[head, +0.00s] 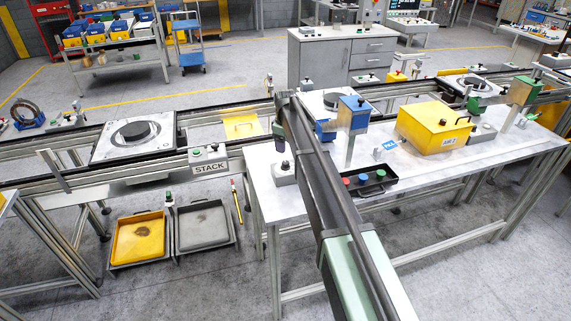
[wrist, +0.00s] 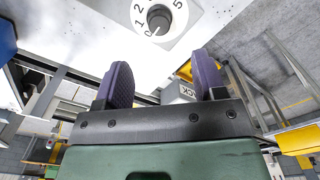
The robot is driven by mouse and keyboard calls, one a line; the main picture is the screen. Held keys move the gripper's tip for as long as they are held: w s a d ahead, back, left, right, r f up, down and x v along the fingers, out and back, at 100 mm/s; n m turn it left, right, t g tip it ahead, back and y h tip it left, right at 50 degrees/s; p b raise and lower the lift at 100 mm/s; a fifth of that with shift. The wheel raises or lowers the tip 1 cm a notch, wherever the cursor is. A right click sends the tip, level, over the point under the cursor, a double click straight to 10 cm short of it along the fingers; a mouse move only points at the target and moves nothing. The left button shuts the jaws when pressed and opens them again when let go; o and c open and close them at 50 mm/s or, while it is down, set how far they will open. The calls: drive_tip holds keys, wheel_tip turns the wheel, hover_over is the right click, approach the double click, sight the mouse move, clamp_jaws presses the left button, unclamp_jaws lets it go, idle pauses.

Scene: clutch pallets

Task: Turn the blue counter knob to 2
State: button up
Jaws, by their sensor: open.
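A black round knob (wrist: 158,19) sits on a light plate at the top of the wrist view, with digits printed around it. The digits 0, 1, 2 and 5 can be read; the top of the dial is cut off. A white mark on the knob points at or close to 0. The knob itself shows no blue. In the head view a small grey box (head: 284,173) stands at the table's left end, below my gripper (head: 281,146). My gripper's two purple-grey fingers (wrist: 162,84) are apart and empty, and do not touch the knob.
A blue box (head: 325,131) and a blue box on a post (head: 353,113) stand right of my arm. A black tray (head: 367,181) with coloured buttons and a yellow case (head: 434,127) are further right. The STACK button box (head: 208,155) is left.

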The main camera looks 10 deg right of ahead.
sight(286, 162)
wheel_tip(286, 162, down, 10)
drive_tip(key=b, duration=0.8)
drive_tip(key=shift+d+b, duration=0.1)
drive_tip(key=shift+b, duration=0.2)
drive_tip(key=shift+r, duration=0.15)
drive_tip(key=shift+r, duration=0.1)
drive_tip(key=shift+c, duration=0.5)
drive_tip(key=c, duration=0.8)
